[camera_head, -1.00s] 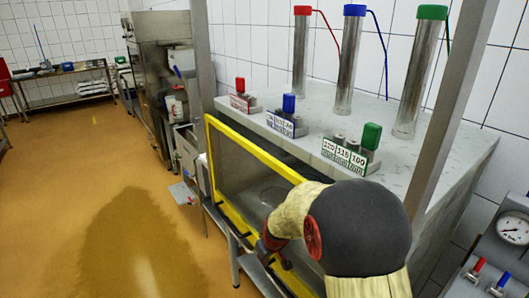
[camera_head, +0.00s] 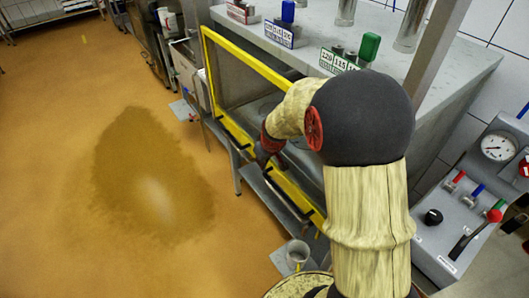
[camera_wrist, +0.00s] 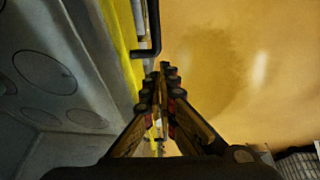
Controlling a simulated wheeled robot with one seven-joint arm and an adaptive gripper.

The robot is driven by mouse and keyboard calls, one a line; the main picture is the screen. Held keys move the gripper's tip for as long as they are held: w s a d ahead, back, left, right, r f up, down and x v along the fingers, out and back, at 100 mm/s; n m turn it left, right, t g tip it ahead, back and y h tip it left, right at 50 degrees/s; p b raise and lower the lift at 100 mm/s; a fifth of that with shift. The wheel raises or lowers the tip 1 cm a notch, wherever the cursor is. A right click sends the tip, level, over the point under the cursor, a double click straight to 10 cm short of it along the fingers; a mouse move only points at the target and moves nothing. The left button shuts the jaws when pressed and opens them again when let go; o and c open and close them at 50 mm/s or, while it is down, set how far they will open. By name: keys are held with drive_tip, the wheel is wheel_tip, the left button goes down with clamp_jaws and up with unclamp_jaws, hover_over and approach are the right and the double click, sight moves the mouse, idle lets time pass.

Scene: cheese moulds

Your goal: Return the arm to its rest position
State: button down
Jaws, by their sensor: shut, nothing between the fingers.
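My arm shows in the head view with a dark round elbow (camera_head: 360,118) and cream links. It bends over toward the front of the yellow-framed panel (camera_head: 250,62). My gripper (camera_wrist: 165,75) shows in the wrist view with its black-tipped fingers close together and nothing between them. It points along the yellow frame edge (camera_wrist: 118,35), with a black handle (camera_wrist: 152,45) close to the fingertips; I cannot tell whether they touch. In the head view the fingers are small and dark, beside the panel's front, and hard to make out.
A grey surface with round openings (camera_wrist: 45,72) lies left in the wrist view. The counter (camera_head: 400,60) carries label blocks and a green-topped block (camera_head: 369,46). A gauge panel (camera_head: 470,190) stands right. A metal cup (camera_head: 297,252) sits low. The orange floor (camera_head: 60,220) at left is open.

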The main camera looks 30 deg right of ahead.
drive_tip(key=p+v, duration=0.1)
drive_tip(key=v, duration=0.8)
drive_tip(key=shift+r, duration=0.2)
drive_tip(key=shift+w, duration=0.15)
drive_tip(key=s+a+m+g, duration=0.2)
drive_tip(key=s+a+m, duration=0.15)
drive_tip(key=s, duration=0.45)
drive_tip(key=s+a+r+n+t, duration=0.3)
drive_tip(key=s+a+r, duration=0.9)
drive_tip(key=r, duration=0.3)
drive_tip(key=shift+s+a+y, duration=0.15)
drive_tip(key=shift+a+y, duration=0.15)
drive_tip(key=shift+a, duration=0.5)
